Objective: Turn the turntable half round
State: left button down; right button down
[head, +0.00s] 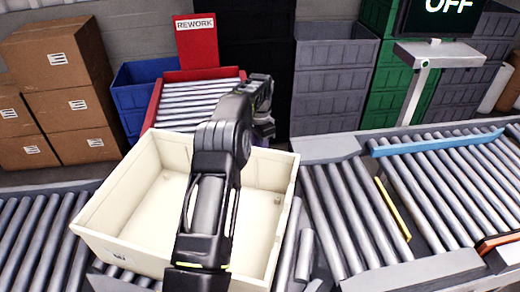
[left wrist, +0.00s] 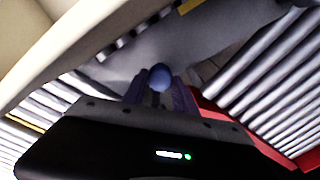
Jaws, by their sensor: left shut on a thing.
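A large cream tote (head: 125,205) sits over the roller deck in the middle of the head view and hides most of what is under it, so I cannot make out the turntable's outline. Some rollers (head: 288,245) show along the tote's right side. My left arm reaches across the tote and bends down beyond its far wall; its fingers are hidden there in the head view. In the left wrist view my left gripper (left wrist: 160,90) is shut on a round blue knob (left wrist: 160,76), beside a grey deck surface (left wrist: 225,42). My right gripper is in neither view.
A red-framed roller lane (head: 200,98) with a red REWORK sign (head: 195,40) lies behind the tote. Roller conveyors (head: 350,220) run left and right. A blue bar (head: 435,142) crosses the right conveyor. Cardboard boxes (head: 60,60) and stacked crates (head: 335,75) stand behind.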

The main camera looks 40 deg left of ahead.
pick_arm(q)
jog(key=c, duration=1)
grip_release()
jog(key=shift+r, duration=0.65)
notch_tip(320, 180, up, 4)
jog(key=shift+r, duration=0.25)
jog(key=shift+r+p, duration=0.65)
jog(key=shift+r, duration=0.05)
jog(key=shift+r+p, duration=0.35)
jog(key=shift+c, duration=0.5)
